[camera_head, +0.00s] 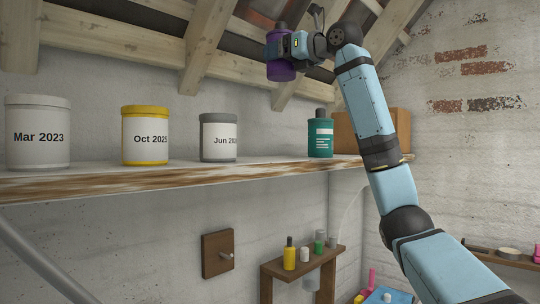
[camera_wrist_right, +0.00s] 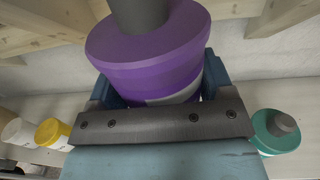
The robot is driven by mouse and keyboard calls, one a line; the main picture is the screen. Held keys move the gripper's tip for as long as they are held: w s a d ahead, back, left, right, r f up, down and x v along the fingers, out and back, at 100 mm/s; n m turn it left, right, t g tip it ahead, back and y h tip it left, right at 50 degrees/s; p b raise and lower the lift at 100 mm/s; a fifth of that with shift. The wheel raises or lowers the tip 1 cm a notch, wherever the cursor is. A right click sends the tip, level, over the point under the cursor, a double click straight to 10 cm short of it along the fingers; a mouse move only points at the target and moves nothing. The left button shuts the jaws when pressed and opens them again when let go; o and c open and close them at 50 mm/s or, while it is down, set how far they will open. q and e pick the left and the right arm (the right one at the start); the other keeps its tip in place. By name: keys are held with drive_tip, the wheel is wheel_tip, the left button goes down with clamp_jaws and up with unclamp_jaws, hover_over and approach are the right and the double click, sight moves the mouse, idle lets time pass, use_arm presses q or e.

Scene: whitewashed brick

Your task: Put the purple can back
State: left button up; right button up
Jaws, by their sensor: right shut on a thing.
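The purple can (camera_head: 281,70) is held high above the shelf (camera_head: 180,180), near the roof beams. My right gripper (camera_head: 283,47) is shut around it, and the gripper hides its middle. In the right wrist view the purple can (camera_wrist_right: 150,60) fills the upper middle, with a dark grey cylinder on its top and a pale label partly hidden below. On the shelf stand a white can marked Mar 2023 (camera_head: 38,150), a yellow-lidded can marked Oct 2025 (camera_head: 146,150) and a grey can (camera_head: 218,152) with a partly cut label starting Jun. My left gripper is not in view.
A teal bottle (camera_head: 320,143) stands on the shelf right of the grey can, beside a brown box (camera_head: 375,131). Bare shelf shows between the grey can and the teal bottle. Sloping wooden beams (camera_head: 211,45) hang close to the held can. A small lower shelf (camera_head: 278,268) holds bottles.

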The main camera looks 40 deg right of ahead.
sight(293, 75)
drive_tip(key=f, duration=0.1)
drive_tip(key=s+f, duration=0.1)
drive_tip(key=f, duration=0.1)
drive_tip(key=s+f, duration=0.1)
drive_tip(key=f, duration=0.1)
drive_tip(key=shift+s+d+f, duration=0.1)
drive_tip(key=shift+f, duration=0.1)
drive_tip(key=f, duration=0.6)
drive_tip(key=f+b, duration=0.1)
drive_tip(key=f, duration=0.3)
drive_tip(key=shift+w, duration=0.3)
wheel_tip(293, 75, down, 2)
drive_tip(key=shift+w+f, duration=0.15)
drive_tip(key=shift+f, duration=0.05)
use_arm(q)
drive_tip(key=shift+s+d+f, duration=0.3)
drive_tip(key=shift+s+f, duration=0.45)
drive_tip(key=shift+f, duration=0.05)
use_arm(e)
drive_tip(key=shift+f, duration=0.65)
use_arm(q)
drive_tip(key=shift+b, duration=0.3)
use_arm(e)
drive_tip(key=o, duration=1.4)
drive_tip(key=shift+f, duration=0.15)
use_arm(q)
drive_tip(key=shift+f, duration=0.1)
